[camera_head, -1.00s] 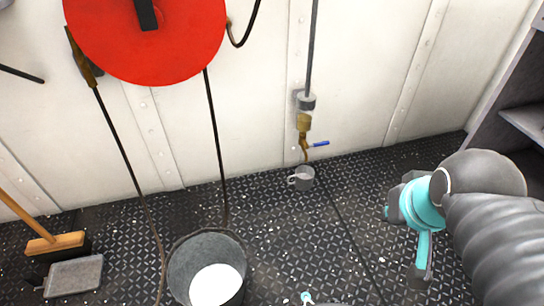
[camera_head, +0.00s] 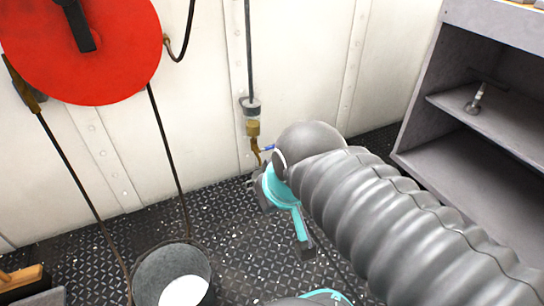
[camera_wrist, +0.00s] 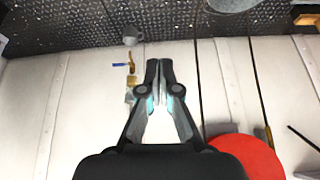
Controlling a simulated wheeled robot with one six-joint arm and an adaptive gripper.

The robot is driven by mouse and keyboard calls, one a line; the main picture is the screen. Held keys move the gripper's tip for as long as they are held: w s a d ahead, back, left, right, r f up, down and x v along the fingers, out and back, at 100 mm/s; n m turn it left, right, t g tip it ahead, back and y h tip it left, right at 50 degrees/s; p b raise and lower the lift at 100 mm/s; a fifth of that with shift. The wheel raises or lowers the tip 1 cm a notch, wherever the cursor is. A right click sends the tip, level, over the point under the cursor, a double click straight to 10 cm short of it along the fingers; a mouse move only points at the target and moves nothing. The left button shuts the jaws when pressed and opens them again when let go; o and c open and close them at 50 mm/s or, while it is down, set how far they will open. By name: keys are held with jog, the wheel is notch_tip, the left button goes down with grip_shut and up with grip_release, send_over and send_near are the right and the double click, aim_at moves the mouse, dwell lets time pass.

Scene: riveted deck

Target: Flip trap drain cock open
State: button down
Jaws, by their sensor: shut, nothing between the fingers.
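The trap drain cock (camera_head: 255,143) is a brass fitting with a blue lever (camera_head: 268,148), at the foot of a dark pipe on the white wall. In the head view my arm partly covers the lever and hides what is below it. The wrist view, with the floor at the top, shows the brass cock (camera_wrist: 131,80) and its blue lever (camera_wrist: 122,65) pointing left. My gripper (camera_wrist: 158,64) is shut and empty, just right of the cock in that view and apart from it in the picture. The gap in depth is unclear.
A grey cup (camera_wrist: 131,36) stands on the deck near the cock. A bucket (camera_head: 172,262) with white contents stands front left. A red disc (camera_head: 85,45) with hanging dark lines is on the wall. A grey shelf unit (camera_head: 470,130) stands at the right.

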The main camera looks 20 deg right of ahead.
jog(key=w+a+f+m+g+y+p, duration=0.15)
jog(key=w+a+m+y, duration=0.3)
jog(key=w, duration=0.45)
jog(key=w+a+f+m+g+y+p, duration=0.1)
jog(key=w+a+f+m+g+y, duration=0.25)
jog(key=w, duration=0.55)
jog(key=w+d+f+m+t+y+p, duration=0.1)
jog(key=w+d+f+m+t+y, duration=0.15)
jog(key=w, duration=0.25)
jog(key=w+d+f+m+t+y, duration=0.1)
jog(key=w+m+t, duration=0.15)
jog(key=w, duration=0.35)
jog(key=w+d+f+m+t+y+p, duration=0.1)
jog(key=w+d+f+m+y, duration=0.1)
jog(key=w+m, duration=0.25)
jog(key=w+d+f+m+t+h+p, duration=0.25)
jog(key=w+d+f+m+t, duration=0.6)
jog(key=d+f, duration=0.45)
jog(key=s+d+f+m+t+h, duration=0.2)
jog(key=d+f+m+h, duration=0.2)
jog(key=f, duration=0.4)
jog(key=s+d+f+m+t+h, duration=0.1)
jog(key=d+f+m+h, duration=0.4)
jog(key=d+f, duration=0.4)
jog(key=shift+s+d+f+t+h, duration=0.2)
jog(key=shift+s+t+h, duration=0.15)
jog(key=shift+h, duration=0.45)
